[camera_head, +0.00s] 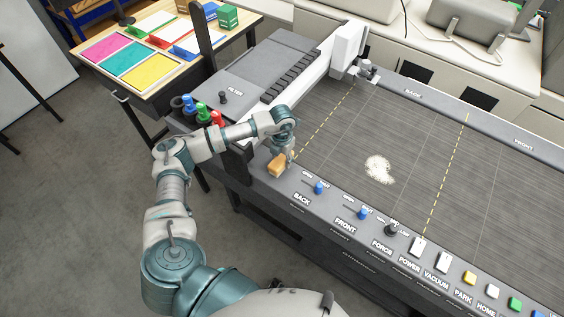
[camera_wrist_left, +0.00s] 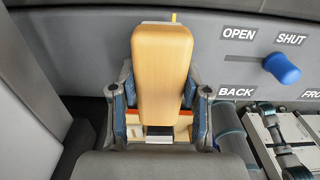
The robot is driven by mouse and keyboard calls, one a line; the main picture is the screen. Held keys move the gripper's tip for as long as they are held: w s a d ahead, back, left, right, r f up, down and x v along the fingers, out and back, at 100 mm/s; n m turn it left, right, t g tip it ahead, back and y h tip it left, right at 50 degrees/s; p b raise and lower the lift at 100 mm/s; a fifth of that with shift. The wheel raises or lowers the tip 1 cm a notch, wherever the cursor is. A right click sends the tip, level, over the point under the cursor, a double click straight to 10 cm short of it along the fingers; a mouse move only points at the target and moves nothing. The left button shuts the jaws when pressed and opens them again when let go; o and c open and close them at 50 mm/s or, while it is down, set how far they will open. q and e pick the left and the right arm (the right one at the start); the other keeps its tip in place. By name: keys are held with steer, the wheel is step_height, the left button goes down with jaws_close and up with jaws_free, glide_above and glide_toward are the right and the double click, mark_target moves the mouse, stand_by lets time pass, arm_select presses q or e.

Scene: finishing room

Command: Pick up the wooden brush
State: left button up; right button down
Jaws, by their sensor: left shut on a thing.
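The wooden brush (camera_head: 277,165) has a light wood body and is at the left end of the machine's front panel. My left gripper (camera_head: 288,153) is at the brush, reaching down from above. In the left wrist view the brush (camera_wrist_left: 161,75) stands out between the two fingers of the left gripper (camera_wrist_left: 160,112), which are shut on it. Whether the brush still touches the panel cannot be told. My right gripper is not in view.
Blue levers, one of them a blue knob (camera_head: 319,187), and buttons line the front panel right of the brush. A pale dust pile (camera_head: 379,169) lies on the slatted bed (camera_head: 430,170). Colored bottles (camera_head: 201,112) stand behind my left arm. A wooden table (camera_head: 160,90) holds colored sheets.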

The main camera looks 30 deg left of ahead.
arm_select(q)
steer(key=shift+r, duration=0.7)
steer(key=s+d+r+b, duration=0.1)
steer(key=s+d, duration=0.3)
steer(key=s, duration=0.3)
steer(key=s+d+b, duration=0.2)
steer(key=s+d, duration=0.2)
steer(key=s, duration=0.3)
steer(key=shift+r, duration=0.35)
steer(key=shift+w+d, duration=0.1)
